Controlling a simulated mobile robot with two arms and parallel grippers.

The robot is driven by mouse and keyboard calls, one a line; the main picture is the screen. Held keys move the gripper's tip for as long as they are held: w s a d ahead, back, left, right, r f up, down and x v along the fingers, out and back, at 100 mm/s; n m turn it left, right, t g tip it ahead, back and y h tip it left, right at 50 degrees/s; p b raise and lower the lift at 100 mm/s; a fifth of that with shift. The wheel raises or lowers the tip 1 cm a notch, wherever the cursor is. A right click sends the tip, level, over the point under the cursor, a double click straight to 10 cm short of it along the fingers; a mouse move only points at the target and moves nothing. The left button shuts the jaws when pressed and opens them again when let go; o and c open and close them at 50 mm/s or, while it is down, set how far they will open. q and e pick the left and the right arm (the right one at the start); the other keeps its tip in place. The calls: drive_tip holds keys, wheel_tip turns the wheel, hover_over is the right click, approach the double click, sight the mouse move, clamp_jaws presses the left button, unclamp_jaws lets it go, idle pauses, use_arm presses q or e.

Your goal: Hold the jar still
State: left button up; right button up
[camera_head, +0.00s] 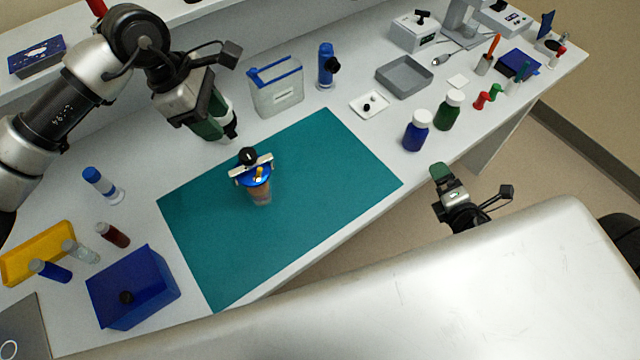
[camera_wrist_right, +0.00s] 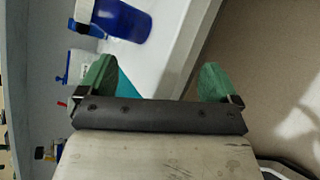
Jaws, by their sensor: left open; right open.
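The jar (camera_head: 260,193) stands on the teal mat (camera_head: 325,170) in the head view. It has an orange-brown body and a blue lid, with a pale bar and a black knob across its top. My left gripper (camera_head: 228,134) is above the table, behind and a little left of the jar, apart from it and empty. My right gripper (camera_head: 440,172) is off the table's front edge at the right, well away from the jar. In the right wrist view its green fingers (camera_wrist_right: 155,82) are wide apart with nothing between them.
A blue bottle (camera_head: 415,132) and a green bottle (camera_head: 449,110) stand near the front edge, right of the mat. A grey tray (camera_head: 404,77) and a clear blue-topped container (camera_head: 277,88) are behind. A blue box (camera_head: 132,288) sits front left. Most of the mat is clear.

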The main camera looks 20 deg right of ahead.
wheel_tip(320, 180, up, 5)
drive_tip(key=w+a+n+t+y, duration=0.2)
drive_tip(key=a+n, duration=0.1)
drive_tip(key=n+g+y, duration=0.4)
drive_tip(key=n+y, duration=1)
drive_tip(key=n, duration=0.4)
approach(262, 166)
drive_tip(key=x, duration=0.8)
drive_tip(key=shift+w+a, duration=0.15)
drive_tip(key=shift+w, duration=0.05)
drive_tip(key=c, duration=1.1)
drive_tip(key=shift+s+f, duration=0.1)
drive_tip(key=shift+s, duration=0.05)
